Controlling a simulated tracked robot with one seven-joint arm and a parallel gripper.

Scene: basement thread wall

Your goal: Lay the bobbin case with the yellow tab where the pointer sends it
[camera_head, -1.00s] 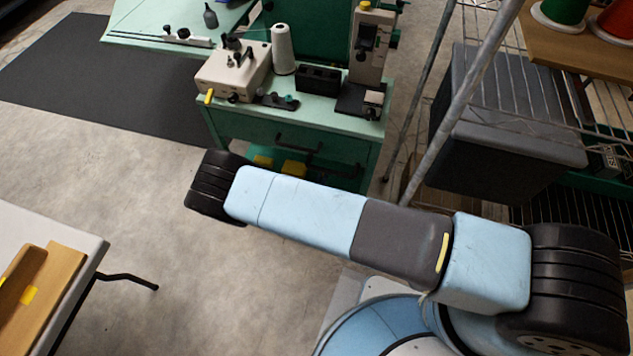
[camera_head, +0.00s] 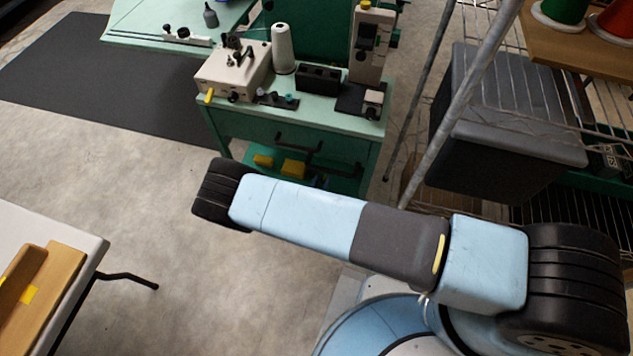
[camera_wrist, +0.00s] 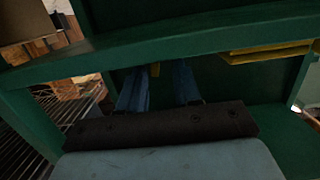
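My gripper (camera_wrist: 160,85) shows in the wrist view as two blue fingers standing apart, with a gap between them. It is inside a dark green frame, below a green rail. I see no contact on both fingers. I cannot make out the bobbin case or the pointer in either view.
The green bench (camera_head: 245,119) carries a cream machine (camera_head: 233,72), a white thread cone (camera_head: 283,49) and a black box (camera_head: 318,78). Yellow blocks (camera_head: 293,169) sit on its lower shelf. A wire rack stands right. A white table (camera_head: 70,237) is at left, with open floor between.

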